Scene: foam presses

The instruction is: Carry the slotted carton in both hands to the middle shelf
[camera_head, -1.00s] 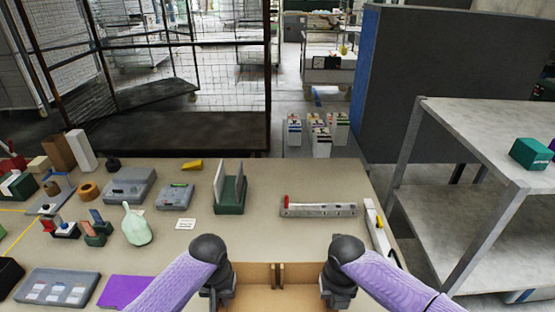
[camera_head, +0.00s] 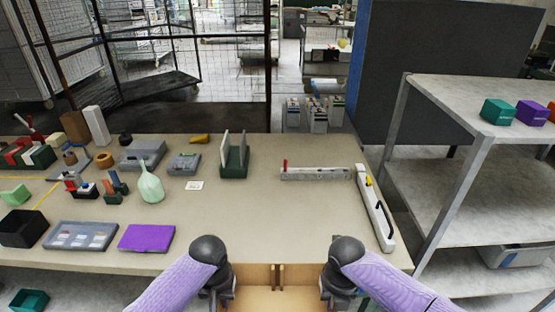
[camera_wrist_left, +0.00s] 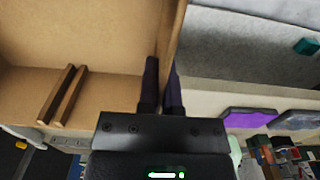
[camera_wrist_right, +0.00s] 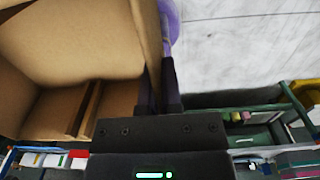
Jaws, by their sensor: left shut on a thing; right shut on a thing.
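The slotted carton (camera_head: 276,298) is brown, open at the top, and shows at the bottom centre of the head view, cut off by the frame. My left gripper (camera_head: 226,292) is shut on its left wall, and my right gripper (camera_head: 332,292) on its right wall. In the left wrist view the fingers (camera_wrist_left: 160,88) straddle the carton wall (camera_wrist_left: 172,35); in the right wrist view the fingers (camera_wrist_right: 158,92) do likewise. Two thin upright strips (camera_wrist_left: 62,95) stand close together inside the carton. The middle shelf (camera_head: 450,200) of the grey rack at right has clear space. The carton's underside is hidden.
The rack's top board (camera_head: 450,100) holds teal (camera_head: 498,111) and purple (camera_head: 531,113) boxes; a bin (camera_head: 515,256) sits below. A rack post (camera_head: 453,200) stands at its near corner. The table (camera_head: 290,220) ahead carries a long white tool (camera_head: 375,210) and a purple block (camera_head: 146,238).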

